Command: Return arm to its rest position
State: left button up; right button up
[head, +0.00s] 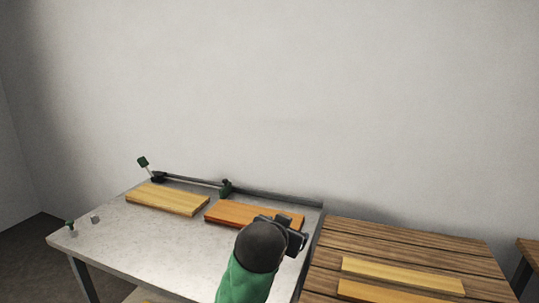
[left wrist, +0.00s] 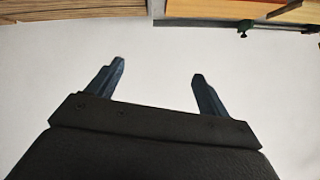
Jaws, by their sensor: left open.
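My left arm comes up from the bottom middle of the head view, with its gripper (head: 292,234) in front of the right end of an orange-brown board (head: 230,212) and covering part of it. In the left wrist view the two fingers of this gripper (left wrist: 157,72) stand wide apart with nothing between them, against the pale wall. My right gripper is in neither view.
The grey table (head: 140,237) also bears a pale board (head: 167,198), and a rail (head: 270,197) with green-knobbed clamps (head: 226,187) runs along its back. A slatted wooden table (head: 400,249) with two pale planks (head: 403,275) stands at the right.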

pick_arm(q)
jog(key=s+a+f+n+g, duration=0.1)
jog(key=s+a+f+g, duration=0.1)
jog(key=s+a+f, duration=0.45)
jog(key=s+a+f+n+g+y, duration=0.1)
jog(key=s+a+f, duration=0.25)
jog(key=f, duration=0.65)
jog(key=s+a+f+n+g, duration=0.15)
jog(key=s+a+f, duration=0.3)
jog(key=f, duration=0.45)
jog(key=s+a+f+g, duration=0.1)
jog(key=s+f+g, duration=0.1)
jog(key=s+f, duration=0.6)
jog(key=s+a+f+g+y, duration=0.1)
jog(key=s+a+f+g, duration=0.1)
jog(key=s+f, duration=0.6)
jog(key=s+g, duration=0.1)
jog(key=s, duration=0.4)
jog(key=shift+s, duration=0.35)
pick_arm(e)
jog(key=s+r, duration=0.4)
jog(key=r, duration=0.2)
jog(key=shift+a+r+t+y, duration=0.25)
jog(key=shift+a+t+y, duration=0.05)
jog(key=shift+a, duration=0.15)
